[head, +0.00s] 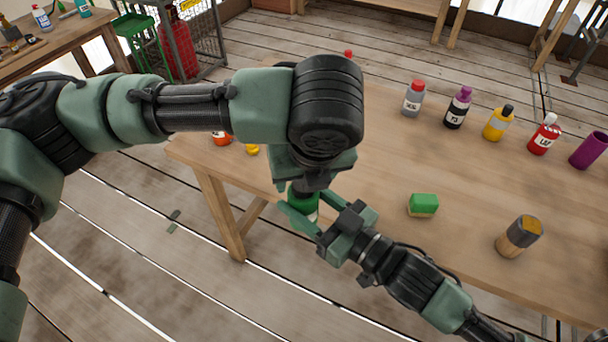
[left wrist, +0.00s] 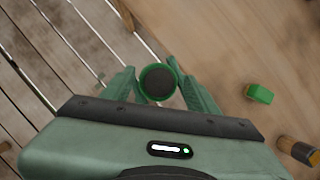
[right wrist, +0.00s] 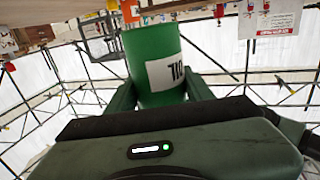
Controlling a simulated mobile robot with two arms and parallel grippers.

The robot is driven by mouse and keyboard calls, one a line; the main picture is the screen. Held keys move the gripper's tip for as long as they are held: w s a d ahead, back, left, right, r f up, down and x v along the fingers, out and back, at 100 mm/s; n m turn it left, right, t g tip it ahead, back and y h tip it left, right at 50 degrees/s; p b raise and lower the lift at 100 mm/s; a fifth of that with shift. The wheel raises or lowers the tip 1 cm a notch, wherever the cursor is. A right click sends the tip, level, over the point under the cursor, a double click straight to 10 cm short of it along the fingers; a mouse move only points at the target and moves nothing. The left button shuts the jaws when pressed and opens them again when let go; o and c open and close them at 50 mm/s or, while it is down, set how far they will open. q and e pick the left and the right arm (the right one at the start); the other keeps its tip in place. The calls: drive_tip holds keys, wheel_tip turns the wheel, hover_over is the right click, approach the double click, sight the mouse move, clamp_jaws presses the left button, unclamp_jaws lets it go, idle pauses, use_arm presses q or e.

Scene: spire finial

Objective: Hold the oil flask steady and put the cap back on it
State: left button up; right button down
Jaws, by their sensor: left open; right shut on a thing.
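The green oil flask (head: 303,197) is upright between the fingers of my right gripper (head: 308,203), which is shut on it beside the table's left front corner. In the right wrist view the flask (right wrist: 158,60) shows a white label with dark letters. My left gripper (head: 288,165) is directly above the flask, pointing down. The left wrist view shows its open fingers (left wrist: 150,74) on either side of a dark disc (left wrist: 158,83) with a green rim. I cannot tell whether this disc is a cap or the open mouth. The left arm hides much of the flask's top from the head.
A green block (head: 422,205) and a dark-topped wooden cylinder (head: 519,237) stand on the wooden table (head: 390,160). Several capped bottles line its back edge, with a purple cup (head: 589,150) at the right. A small yellow item (head: 252,149) lies at the left.

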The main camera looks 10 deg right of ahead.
use_arm(q)
drive_tip(key=v, duration=1.1)
drive_tip(key=shift+r, duration=0.4)
drive_tip(key=shift+d, duration=0.15)
